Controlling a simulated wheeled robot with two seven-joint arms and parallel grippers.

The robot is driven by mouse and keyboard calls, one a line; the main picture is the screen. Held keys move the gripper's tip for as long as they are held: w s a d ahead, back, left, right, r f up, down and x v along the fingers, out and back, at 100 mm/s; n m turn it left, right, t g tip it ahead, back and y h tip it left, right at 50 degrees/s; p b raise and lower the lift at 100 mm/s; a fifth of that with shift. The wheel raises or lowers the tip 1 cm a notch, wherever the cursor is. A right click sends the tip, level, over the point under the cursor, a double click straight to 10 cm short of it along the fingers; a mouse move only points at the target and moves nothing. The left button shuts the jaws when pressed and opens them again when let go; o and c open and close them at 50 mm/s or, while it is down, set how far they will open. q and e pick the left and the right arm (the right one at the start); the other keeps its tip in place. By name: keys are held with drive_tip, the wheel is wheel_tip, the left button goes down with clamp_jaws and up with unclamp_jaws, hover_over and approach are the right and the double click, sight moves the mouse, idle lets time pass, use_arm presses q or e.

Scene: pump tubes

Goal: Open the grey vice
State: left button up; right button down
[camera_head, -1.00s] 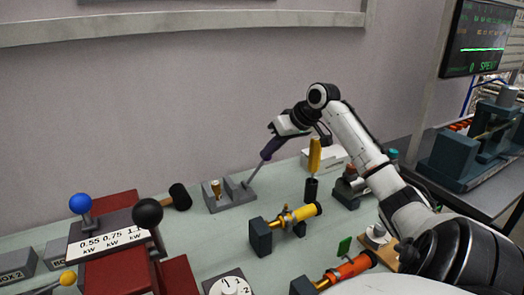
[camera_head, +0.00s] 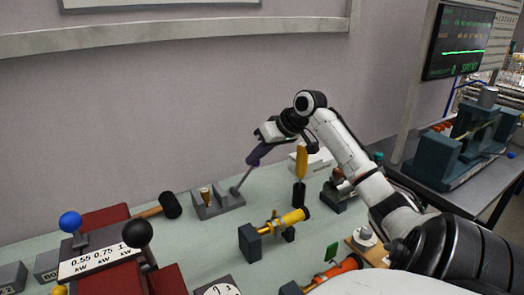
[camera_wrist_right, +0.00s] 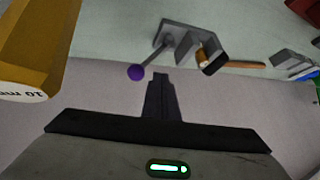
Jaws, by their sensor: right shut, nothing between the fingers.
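The grey vice (camera_head: 212,206) stands on the bench near the wall, with two upright jaws and a thin lever leaning up to the right. A small brown piece (camera_head: 205,193) sits at its jaws; I cannot tell if it is clamped. The lever ends in a purple knob (camera_wrist_right: 136,72). The vice (camera_wrist_right: 180,38) also shows at the top of the right wrist view. My right gripper (camera_wrist_right: 160,78) is shut and empty. Its tips lie beside the knob in that view; I cannot tell whether they touch. In the head view, the right gripper (camera_head: 254,157) is above the lever's upper end.
A yellow-handled tool (camera_head: 301,162) stands upright to the right, also close in the right wrist view (camera_wrist_right: 30,45). A brass-yellow fitting (camera_head: 285,220) is in front. Blue (camera_head: 70,221) and black (camera_head: 137,233) knobs stand at front left.

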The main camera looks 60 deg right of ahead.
use_arm(q)
drive_tip(key=shift+f+b, duration=0.25)
drive_tip(key=shift+b, duration=0.55)
use_arm(e)
drive_tip(key=a+v, duration=0.1)
drive_tip(key=v, duration=1)
drive_tip(key=shift+w+a+r, duration=0.3)
drive_tip(key=shift+a, duration=0.05)
